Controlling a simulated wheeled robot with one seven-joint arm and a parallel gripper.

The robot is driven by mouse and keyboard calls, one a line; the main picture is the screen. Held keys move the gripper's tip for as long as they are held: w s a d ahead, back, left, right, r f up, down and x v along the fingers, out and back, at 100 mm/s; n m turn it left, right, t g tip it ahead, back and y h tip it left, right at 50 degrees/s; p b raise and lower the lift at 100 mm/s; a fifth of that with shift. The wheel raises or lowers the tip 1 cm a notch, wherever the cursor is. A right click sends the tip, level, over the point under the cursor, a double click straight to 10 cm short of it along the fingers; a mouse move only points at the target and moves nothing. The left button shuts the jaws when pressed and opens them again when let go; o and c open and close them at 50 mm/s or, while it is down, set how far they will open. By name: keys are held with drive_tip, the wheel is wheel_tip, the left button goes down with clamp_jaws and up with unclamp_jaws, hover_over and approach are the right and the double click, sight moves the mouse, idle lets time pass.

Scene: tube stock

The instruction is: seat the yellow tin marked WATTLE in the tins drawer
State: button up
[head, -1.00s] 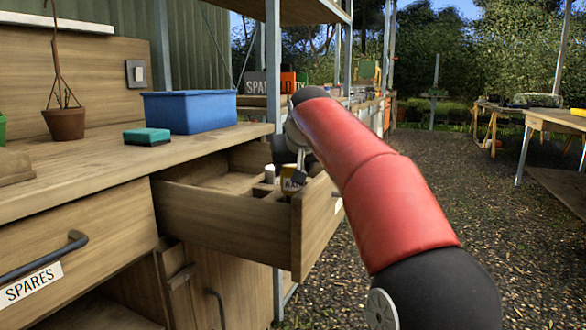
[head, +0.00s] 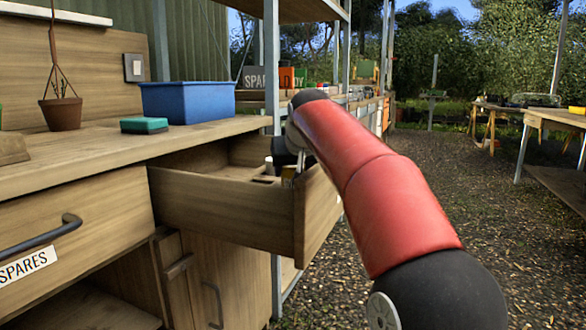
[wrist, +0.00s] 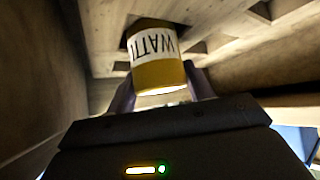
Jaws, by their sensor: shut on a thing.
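The yellow tin (wrist: 160,75) has a white band lettered WATTL, upside down in the wrist view. My gripper (wrist: 162,92) is shut on it, one finger on each side. The tin's far end overlaps a dark square opening in the drawer's wooden insert; I cannot tell whether it is inside. The open drawer (head: 225,213) stands out from under the bench.
A white thing (head: 269,166) stands in the drawer left of the tin. More square openings (wrist: 261,11) show in the insert. The drawer walls (wrist: 270,75) rise close around my gripper.

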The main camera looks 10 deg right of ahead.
drive_tip(key=shift+w+a+f, duration=0.1)
drive_tip(key=shift+a+f, duration=0.1)
drive_tip(key=shift+f, duration=0.4)
drive_tip(key=shift+a+f, duration=0.15)
drive_tip(key=shift+f, duration=0.55)
drive_tip(key=shift+c, duration=0.5)
drive_tip(key=o, duration=1.3)
drive_tip(key=shift+o, duration=0.2)
drive_tip(key=shift+d+r, duration=0.15)
drive_tip(key=shift+r, duration=0.15)
wheel_tip(320, 180, up, 20)
drive_tip(key=p, duration=1.1)
drive_tip(key=shift+p, duration=0.35)
